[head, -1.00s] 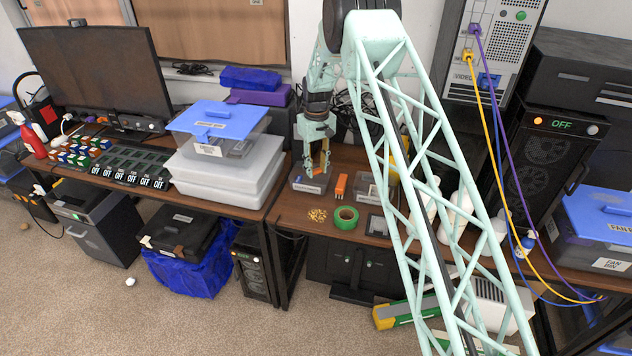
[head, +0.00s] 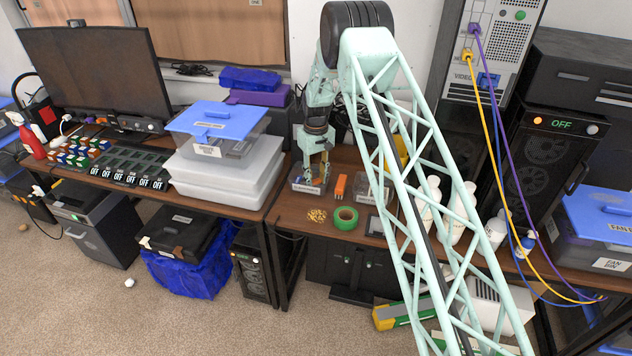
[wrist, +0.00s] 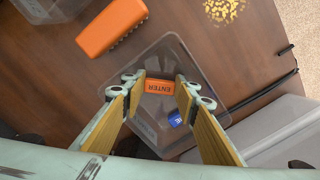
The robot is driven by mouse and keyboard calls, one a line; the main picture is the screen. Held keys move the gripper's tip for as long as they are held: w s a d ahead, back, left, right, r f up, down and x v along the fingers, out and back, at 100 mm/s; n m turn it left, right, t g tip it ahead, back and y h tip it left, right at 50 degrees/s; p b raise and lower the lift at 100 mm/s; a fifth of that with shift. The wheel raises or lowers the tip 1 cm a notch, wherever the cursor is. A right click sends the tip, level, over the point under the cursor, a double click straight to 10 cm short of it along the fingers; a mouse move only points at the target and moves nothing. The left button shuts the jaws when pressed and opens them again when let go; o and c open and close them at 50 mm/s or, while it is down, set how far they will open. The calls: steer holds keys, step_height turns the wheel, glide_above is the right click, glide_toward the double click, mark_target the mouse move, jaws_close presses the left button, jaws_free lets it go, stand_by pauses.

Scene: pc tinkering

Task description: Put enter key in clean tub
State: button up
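The orange enter key (wrist: 159,87), marked ENTER, shows in the wrist view in a clear tub (wrist: 150,50). A small blue key (wrist: 175,120) lies in the same tub. My gripper (wrist: 161,82) is open, its two tan-padded fingers to the left and right of the enter key, with small gaps at the sides. I cannot tell its exact height above the tub floor. In the head view my gripper (head: 318,178) reaches down into the labelled tub (head: 307,187). A second clear tub (head: 368,190) stands to the right. The labels are too small to read.
Green tape (head: 344,218) and a pile of small yellow pieces (head: 317,215) lie in front. White bottles (head: 428,198) stand to the right. A large translucent bin (head: 225,180) is on the left.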

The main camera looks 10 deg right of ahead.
mark_target(316, 182)
steer(key=shift+f, duration=0.4)
steer(key=shift+f, duration=0.15)
steer(key=o, duration=0.6)
steer(key=shift+r, duration=0.2)
step_height(316, 182, up, 12)
steer(key=shift+p, duration=0.35)
stand_by(1.0)
